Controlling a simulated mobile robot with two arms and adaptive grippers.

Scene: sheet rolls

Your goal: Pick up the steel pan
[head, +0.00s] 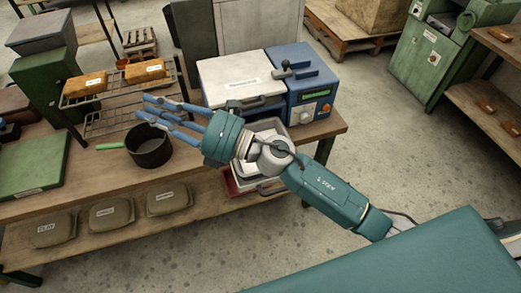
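A dark round pan (150,153) with a green handle pointing left stands upright on the wooden workbench (90,195). It is the only pan in view. My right gripper (148,107) reaches in from the right, with its blue fingers stretched out to the left and spread apart. The fingers are open and empty, and appear just above and behind the pan in the picture. How high they are over the bench is hard to tell. Nothing shows the gripper touching the pan. My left gripper is not in view.
A wire rack (104,92) with orange-brown blocks stands behind the pan. A white-lidded machine (238,78) and a blue unit (305,92) stand at the right of the bench. A green plate (32,165) lies left. Labelled sacks (110,215) sit on the lower shelf.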

